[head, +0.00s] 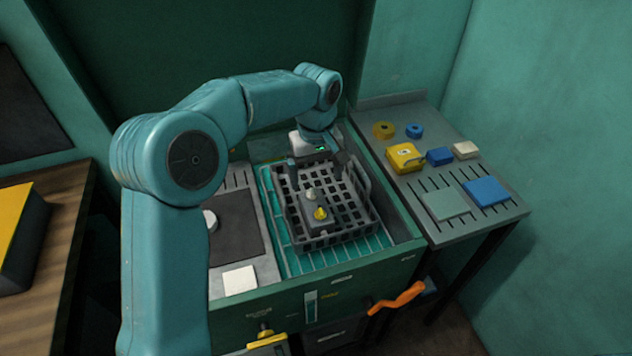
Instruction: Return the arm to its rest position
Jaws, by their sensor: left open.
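My left arm (190,160) is teal. It rises from the lower left, bends at a large round joint and reaches over the bench to the right. My left gripper (318,162) hangs at its end, pointing down over the far part of a dark grey grid basket (335,237). Its fingers are apart, and I see nothing held between them. I cannot tell whether the fingers touch the basket. A grey block with a yellow knob (320,213) and a pale knob (310,193) sits inside the basket, nearer than the gripper. My right gripper does not show.
The basket stands on a teal slatted recess (335,258). A side shelf (460,225) at right bears yellow, blue and white parts. A white square (240,280) lies at left. An orange handle (398,298) juts from the front. A wooden table (65,235) stands far left.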

